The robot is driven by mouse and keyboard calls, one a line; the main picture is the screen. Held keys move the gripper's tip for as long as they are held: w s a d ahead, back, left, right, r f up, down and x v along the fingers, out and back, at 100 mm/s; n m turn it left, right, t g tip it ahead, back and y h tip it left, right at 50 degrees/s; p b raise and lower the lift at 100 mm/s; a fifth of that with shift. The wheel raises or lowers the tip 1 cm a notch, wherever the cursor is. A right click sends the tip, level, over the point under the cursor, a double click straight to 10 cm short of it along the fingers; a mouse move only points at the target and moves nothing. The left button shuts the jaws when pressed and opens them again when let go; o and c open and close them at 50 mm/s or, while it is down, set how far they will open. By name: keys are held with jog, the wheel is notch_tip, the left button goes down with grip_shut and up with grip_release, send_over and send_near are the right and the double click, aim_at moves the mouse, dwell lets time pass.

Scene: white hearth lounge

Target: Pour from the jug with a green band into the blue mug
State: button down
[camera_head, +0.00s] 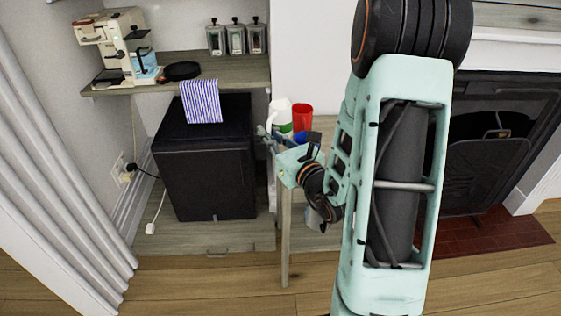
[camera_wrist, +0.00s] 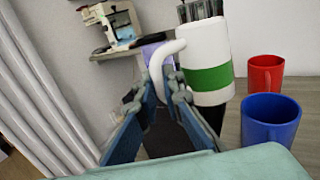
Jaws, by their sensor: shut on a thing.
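The white jug with a green band (camera_wrist: 208,62) is in front of my gripper in the wrist view, its handle between the fingers. In the head view the jug (camera_head: 279,115) shows partly behind my gripper (camera_head: 268,137). My gripper (camera_wrist: 168,88) is shut on the jug's handle. The jug looks nearly upright, leaning slightly in the wrist view; I cannot tell whether its base touches the table. The blue mug (camera_wrist: 270,121) stands upright, right of the jug and nearer the wrist camera. In the head view my gripper and arm mostly hide the blue mug (camera_head: 299,138).
A red mug (camera_wrist: 265,74) stands behind the blue mug on the wooden table (camera_wrist: 230,128). Left of the table are a black cabinet (camera_head: 205,165) and a shelf (camera_head: 235,72) with a coffee machine (camera_head: 125,45), black pan (camera_head: 182,71), striped cloth (camera_head: 200,101) and canisters (camera_head: 236,40).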

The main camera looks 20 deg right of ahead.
jog(key=d+f+m+h+b, duration=0.1)
jog(key=h+b, duration=0.1)
jog(key=b, duration=0.5)
jog(key=d+f+m+h+b, duration=0.1)
jog(key=d+f+h+b, duration=0.1)
jog(key=b, duration=0.5)
jog(key=shift+s+m, duration=0.3)
jog(key=shift+s, duration=0.1)
jog(key=shift+r+p, duration=0.3)
jog(key=shift+r, duration=0.05)
jog(key=shift+s+a+r+m+p, duration=0.1)
jog(key=shift+r+m+p, duration=0.15)
jog(key=shift+m+p, duration=0.2)
jog(key=shift+s+a+r+m+g+p, duration=0.15)
jog(key=shift+r+m+g+p, duration=0.4)
jog(key=shift+p, duration=1.85)
jog(key=shift+a+r+m+g+p, duration=0.15)
jog(key=shift+r+m+g+p, duration=0.35)
jog(key=shift+p, duration=1.9)
jog(key=shift+r+m+g+y+p, duration=0.35)
jog(key=shift+r+m+p, duration=0.3)
jog(key=shift+p, duration=2.55)
